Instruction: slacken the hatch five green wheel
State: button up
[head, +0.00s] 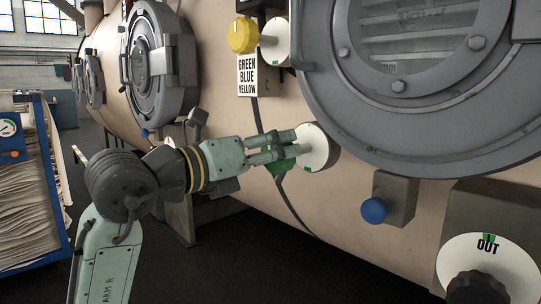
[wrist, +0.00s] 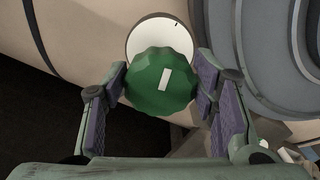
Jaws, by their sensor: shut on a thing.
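The green wheel (head: 284,165) sits in front of a round white dial plate (head: 318,147) on the tan vessel wall, below and left of the large hatch. In the wrist view the green wheel (wrist: 160,84) has a scalloped edge and a white bar that leans a little right at its top. A short black tick shows near the top of the white plate (wrist: 158,33). My gripper (head: 278,147) is shut on the green wheel, one finger on each side. In the head view the fingers hide much of the wheel.
The grey round hatch (head: 410,150) bulges close to the right. A yellow wheel (head: 243,35) is above, over a label (head: 247,76) reading GREEN BLUE YELLOW. A blue knob (head: 374,210) and an OUT dial (head: 487,262) are lower right. A cart (head: 52,180) stands left.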

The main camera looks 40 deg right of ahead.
jog(key=shift+s+m, duration=0.1)
jog(key=shift+m, duration=1.1)
jog(key=o, duration=1.2)
jog(key=shift+c, duration=0.2)
jog(key=s+a, duration=0.1)
jog(key=a, duration=1.1)
